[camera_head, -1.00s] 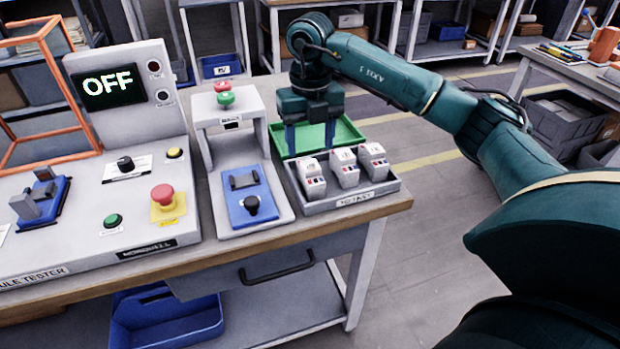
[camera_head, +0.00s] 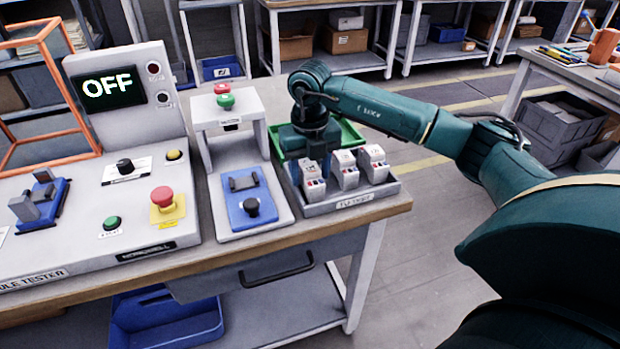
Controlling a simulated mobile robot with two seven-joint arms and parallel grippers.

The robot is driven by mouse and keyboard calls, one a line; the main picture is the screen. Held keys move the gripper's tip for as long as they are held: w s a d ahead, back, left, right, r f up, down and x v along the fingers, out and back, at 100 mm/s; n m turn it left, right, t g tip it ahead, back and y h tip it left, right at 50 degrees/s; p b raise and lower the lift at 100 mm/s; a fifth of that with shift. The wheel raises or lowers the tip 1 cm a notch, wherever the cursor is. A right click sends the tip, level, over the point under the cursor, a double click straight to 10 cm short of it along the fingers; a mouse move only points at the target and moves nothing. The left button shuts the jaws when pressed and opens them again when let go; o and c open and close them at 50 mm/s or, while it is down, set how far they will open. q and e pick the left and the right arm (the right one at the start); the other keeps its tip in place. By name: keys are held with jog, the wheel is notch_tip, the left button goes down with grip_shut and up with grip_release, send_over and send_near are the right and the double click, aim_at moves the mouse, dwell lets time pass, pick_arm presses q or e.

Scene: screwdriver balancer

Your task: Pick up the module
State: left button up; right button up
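Three white modules stand in the grey tray (camera_head: 352,200) at the right end of the bench: the left module (camera_head: 313,187), the middle module (camera_head: 345,170) and the right module (camera_head: 373,164). My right gripper (camera_head: 310,165) is low over the back left of the tray, at the left module. Its fingers are mostly hidden behind and around that module, so I cannot tell whether they touch it or how far apart they are. My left gripper is not in view.
A green tray (camera_head: 350,134) lies behind the grey tray. A grey press stand with a blue fixture (camera_head: 250,200) is close on the left. The module tester (camera_head: 130,110) reads OFF further left. The bench edge runs along the front.

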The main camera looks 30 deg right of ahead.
jog(key=c, duration=0.9)
jog(key=shift+r, duration=0.1)
jog(key=shift+c, duration=0.2)
